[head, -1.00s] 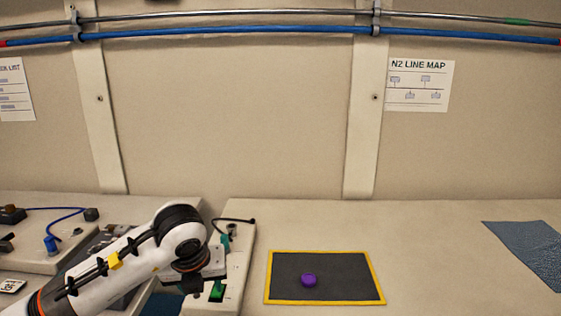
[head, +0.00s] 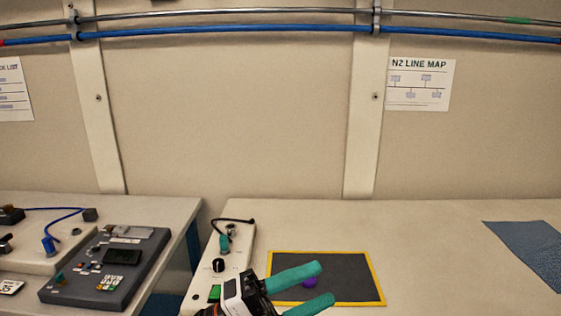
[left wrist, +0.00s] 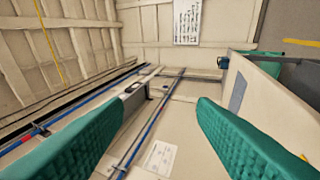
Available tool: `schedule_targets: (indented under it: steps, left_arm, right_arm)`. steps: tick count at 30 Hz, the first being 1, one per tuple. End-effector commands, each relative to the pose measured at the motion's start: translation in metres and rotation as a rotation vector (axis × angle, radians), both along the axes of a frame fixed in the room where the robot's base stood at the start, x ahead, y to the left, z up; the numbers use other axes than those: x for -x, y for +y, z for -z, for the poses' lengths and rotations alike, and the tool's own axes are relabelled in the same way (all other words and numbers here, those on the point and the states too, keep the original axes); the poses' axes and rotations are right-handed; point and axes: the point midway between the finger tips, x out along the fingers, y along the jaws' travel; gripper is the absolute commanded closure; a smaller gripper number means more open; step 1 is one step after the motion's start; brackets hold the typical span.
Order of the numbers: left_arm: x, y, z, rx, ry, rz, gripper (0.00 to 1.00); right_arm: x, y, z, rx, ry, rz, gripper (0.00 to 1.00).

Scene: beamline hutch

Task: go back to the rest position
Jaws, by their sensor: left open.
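My left gripper (head: 318,287) is at the bottom middle of the head view, its two teal fingers open and pointing right over the yellow-edged dark mat. In the left wrist view the teal fingers (left wrist: 160,125) are wide apart with nothing between them, facing the wall and its pipes. A purple object (head: 310,283) lies on the mat (head: 355,271), partly hidden behind the fingers. My right gripper is not in view.
A control panel (head: 237,262) with a black knob and green switch stands left of the mat. A dark device (head: 143,263) lies on the left bench. A blue cloth (head: 528,250) lies at the right. The bench between mat and cloth is clear.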

Motion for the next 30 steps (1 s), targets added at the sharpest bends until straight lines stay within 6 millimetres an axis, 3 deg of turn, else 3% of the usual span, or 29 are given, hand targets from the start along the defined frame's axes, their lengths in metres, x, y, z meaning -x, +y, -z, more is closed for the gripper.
schedule_targets:
  steps: [2,5,8,11,14,18,24,30]
  left_arm:
    - [-0.015,0.031,-0.013,0.236,0.139,-0.133,0.48]
    - [-0.042,0.083,-0.006,0.479,0.344,-0.349,0.48]
    - [-0.063,0.138,0.035,0.647,0.596,-0.596,0.48]
    - [-0.066,0.185,0.096,0.726,0.862,-0.833,0.48]
    - [-0.048,0.217,0.163,0.732,1.132,-1.042,0.48]
    - [0.002,0.241,0.243,0.650,1.477,-1.261,0.48]
    - [0.073,0.248,0.306,0.483,1.820,-1.415,0.48]
    - [0.137,0.245,0.337,0.307,2.079,-1.480,0.48]
  right_arm:
    - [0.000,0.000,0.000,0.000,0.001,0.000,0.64]
    - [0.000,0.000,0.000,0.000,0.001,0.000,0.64]
    - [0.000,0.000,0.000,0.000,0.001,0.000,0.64]
    - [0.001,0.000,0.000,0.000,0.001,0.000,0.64]
    - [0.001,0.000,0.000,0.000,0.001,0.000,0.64]
    - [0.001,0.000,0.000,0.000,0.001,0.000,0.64]
    - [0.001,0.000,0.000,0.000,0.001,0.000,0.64]
    - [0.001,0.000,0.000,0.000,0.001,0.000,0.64]
